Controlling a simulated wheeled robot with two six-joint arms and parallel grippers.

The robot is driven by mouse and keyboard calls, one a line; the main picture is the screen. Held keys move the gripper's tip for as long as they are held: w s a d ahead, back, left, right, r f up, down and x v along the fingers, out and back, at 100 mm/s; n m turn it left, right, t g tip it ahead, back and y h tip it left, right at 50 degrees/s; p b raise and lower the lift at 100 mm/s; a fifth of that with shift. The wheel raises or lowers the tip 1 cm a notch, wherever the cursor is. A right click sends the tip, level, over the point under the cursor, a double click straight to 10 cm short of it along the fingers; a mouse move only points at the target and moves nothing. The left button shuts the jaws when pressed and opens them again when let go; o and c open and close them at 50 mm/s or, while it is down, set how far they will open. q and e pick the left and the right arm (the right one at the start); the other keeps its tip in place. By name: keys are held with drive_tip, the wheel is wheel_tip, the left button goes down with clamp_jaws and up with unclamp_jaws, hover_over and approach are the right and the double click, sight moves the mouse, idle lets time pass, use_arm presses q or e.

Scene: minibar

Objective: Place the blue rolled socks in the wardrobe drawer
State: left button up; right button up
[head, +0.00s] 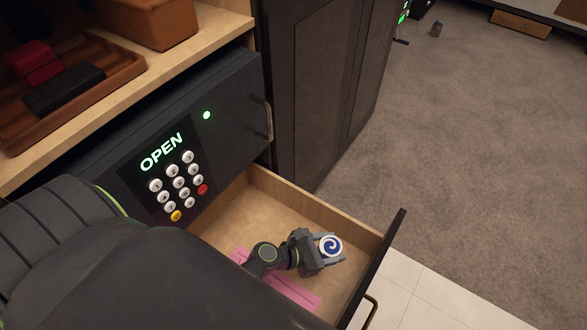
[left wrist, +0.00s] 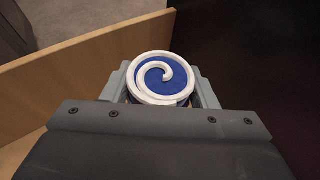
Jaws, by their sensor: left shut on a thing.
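The blue rolled socks (head: 330,246) show a blue and white spiral end. My left gripper (head: 328,257) is shut on them, over the open wardrobe drawer (head: 262,200). In the left wrist view the socks (left wrist: 162,78) sit between the two fingers of the left gripper (left wrist: 163,92), with the drawer's wooden wall (left wrist: 85,80) behind and to the left. The height of the socks above the drawer floor is hard to judge. My right gripper is not in view.
A pink item (head: 290,290) lies on the drawer floor, partly hidden by my arm. A safe (head: 175,150) with a keypad reads "OPEN" above the drawer. A brown tray (head: 110,72) with a red and a black item sits on the shelf. Carpet (head: 470,160) lies right.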

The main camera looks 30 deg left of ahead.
use_arm(q)
wheel_tip(320, 180, down, 7)
drive_tip(key=b, duration=0.4)
drive_tip(key=shift+s+f, duration=0.1)
drive_tip(key=shift+f, duration=0.05)
drive_tip(key=shift+f+b, duration=0.3)
drive_tip(key=shift+f, duration=0.4)
drive_tip(key=shift+f+b, duration=0.3)
drive_tip(key=shift+f, duration=0.25)
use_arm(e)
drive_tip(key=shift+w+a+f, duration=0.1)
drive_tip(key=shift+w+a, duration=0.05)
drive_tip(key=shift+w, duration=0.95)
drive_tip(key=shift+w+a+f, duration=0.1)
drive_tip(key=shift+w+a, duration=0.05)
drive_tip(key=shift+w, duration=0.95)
use_arm(q)
drive_tip(key=shift+f, duration=0.1)
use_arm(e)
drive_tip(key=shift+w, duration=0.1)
use_arm(q)
drive_tip(key=shift+f, duration=0.1)
drive_tip(key=o, duration=0.9)
drive_tip(key=shift+o, duration=0.4)
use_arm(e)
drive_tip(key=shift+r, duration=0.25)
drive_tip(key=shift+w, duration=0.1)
